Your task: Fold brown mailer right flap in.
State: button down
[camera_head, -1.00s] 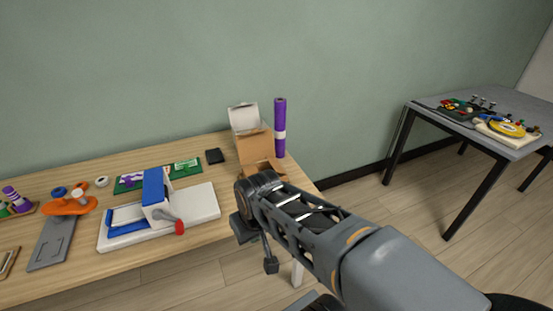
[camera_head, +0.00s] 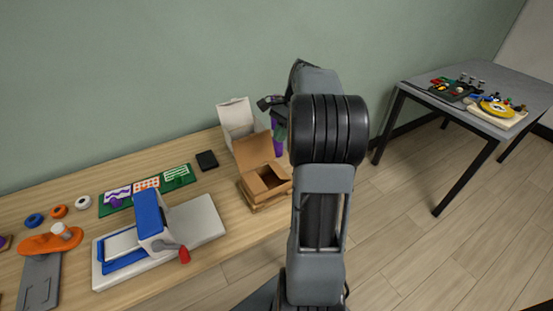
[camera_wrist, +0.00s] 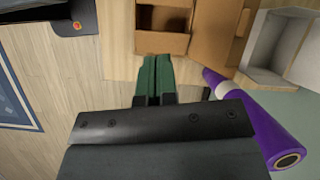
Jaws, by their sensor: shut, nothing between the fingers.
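The brown mailer (camera_head: 258,189) stands on the wooden table near its right end, with its lid (camera_head: 253,149) raised at the back. Its open inside shows in both views. In the wrist view, a brown panel (camera_wrist: 163,43) runs along the side nearest my fingers; I cannot tell whether it is the right flap or the side wall. My gripper (camera_wrist: 155,58) has its green fingers shut together and empty, pointing at that side; contact cannot be told. In the head view my gripper (camera_head: 281,132) is raised to the right of the lid, partly hidden by my arm.
A purple roll (camera_head: 277,148) stands close beside my gripper, right of the mailer. An open white box (camera_head: 236,118) is behind the mailer. A black block (camera_head: 206,160) and a blue-and-white press (camera_head: 150,222) lie to the left. A grey table (camera_head: 470,110) stands far right.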

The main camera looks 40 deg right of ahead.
jog(key=d+m+y, duration=0.1)
jog(key=d+m, duration=0.2)
jog(key=d, duration=0.3)
jog(key=b, duration=0.1)
send_near(274, 169)
jog(key=x, duration=0.7)
jog(key=shift+a+f, duration=0.2)
